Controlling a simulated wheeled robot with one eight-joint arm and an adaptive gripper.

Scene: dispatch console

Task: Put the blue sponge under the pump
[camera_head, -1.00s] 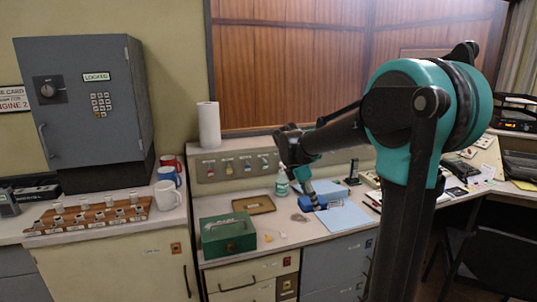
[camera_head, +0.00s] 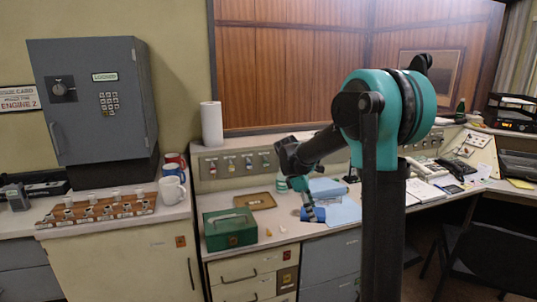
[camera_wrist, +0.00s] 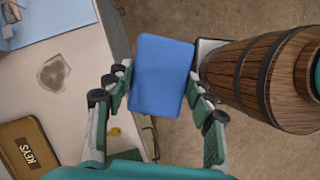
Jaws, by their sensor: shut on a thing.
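The blue sponge (camera_wrist: 163,75) is between the fingers of my gripper (camera_wrist: 160,92) in the wrist view. The gripper is shut on it. In the head view the sponge (camera_head: 313,214) shows at the end of my gripper (camera_head: 308,206), in front of the blue papers on the counter. In the wrist view floor shows around it, past the counter edge. A white and green bottle (camera_head: 281,183) stands at the back of the counter, partly behind my arm; I cannot tell whether it is the pump.
A green box (camera_head: 229,229) and a brown tray (camera_head: 262,201) are on the counter (camera_head: 275,228). A wooden barrel-like thing (camera_wrist: 253,77) is close to the right fingers in the wrist view. Mugs (camera_head: 172,189) stand at the left.

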